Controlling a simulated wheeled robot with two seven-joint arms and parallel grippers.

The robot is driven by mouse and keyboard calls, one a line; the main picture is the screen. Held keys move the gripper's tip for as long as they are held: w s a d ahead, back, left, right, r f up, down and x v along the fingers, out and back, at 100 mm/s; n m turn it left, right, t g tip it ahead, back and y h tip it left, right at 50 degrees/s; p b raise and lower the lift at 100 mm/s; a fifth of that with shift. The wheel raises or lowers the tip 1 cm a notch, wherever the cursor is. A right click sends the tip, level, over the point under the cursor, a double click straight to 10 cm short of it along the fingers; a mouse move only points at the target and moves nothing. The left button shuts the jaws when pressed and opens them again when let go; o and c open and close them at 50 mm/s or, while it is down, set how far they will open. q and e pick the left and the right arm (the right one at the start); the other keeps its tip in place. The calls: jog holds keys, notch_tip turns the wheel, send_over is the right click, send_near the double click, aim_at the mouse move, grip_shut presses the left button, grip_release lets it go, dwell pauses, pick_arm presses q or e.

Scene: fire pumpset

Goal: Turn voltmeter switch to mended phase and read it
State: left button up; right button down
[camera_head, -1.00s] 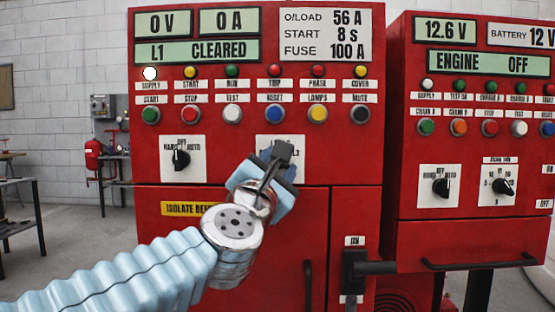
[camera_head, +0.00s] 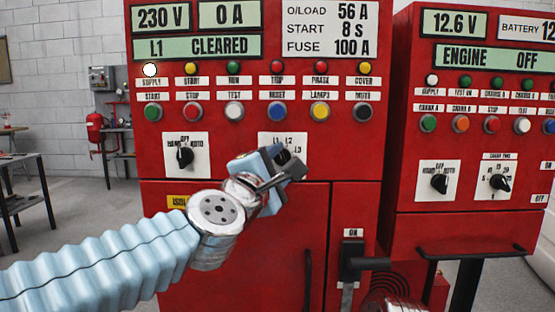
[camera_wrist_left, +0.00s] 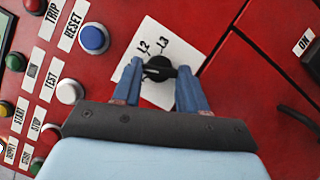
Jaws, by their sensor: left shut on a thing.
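The voltmeter switch is a black knob (camera_wrist_left: 158,68) on a white plate (camera_wrist_left: 188,52), where L2 and L3 can be read in the left wrist view. In the head view the plate (camera_head: 296,140) shows L1, L2 and L3. My left gripper (camera_head: 283,163) is shut on the knob, with one blue finger on each side in the left wrist view (camera_wrist_left: 158,74). The fingers partly hide the knob, and I cannot tell which label it points to. The voltmeter display (camera_head: 161,17) reads 230 V. The display below (camera_head: 198,47) reads L1 CLEARED. My right gripper is not in view.
A mode switch (camera_head: 185,156) sits left on the same red panel, with a row of push buttons (camera_head: 277,111) above. A black handle (camera_head: 352,262) marked ON stands below right. A second red cabinet (camera_head: 465,225) stands at the right.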

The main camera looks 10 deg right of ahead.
pick_arm(q)
jog(key=o, duration=1.1)
jog(key=shift+c, duration=0.2)
jog(key=shift+s, duration=0.1)
jog(key=shift+s+a+f, duration=0.1)
jog(key=shift+s+a, duration=0.15)
jog(key=b+v, duration=0.1)
jog(key=v, duration=1.2)
jog(key=shift+b, duration=0.4)
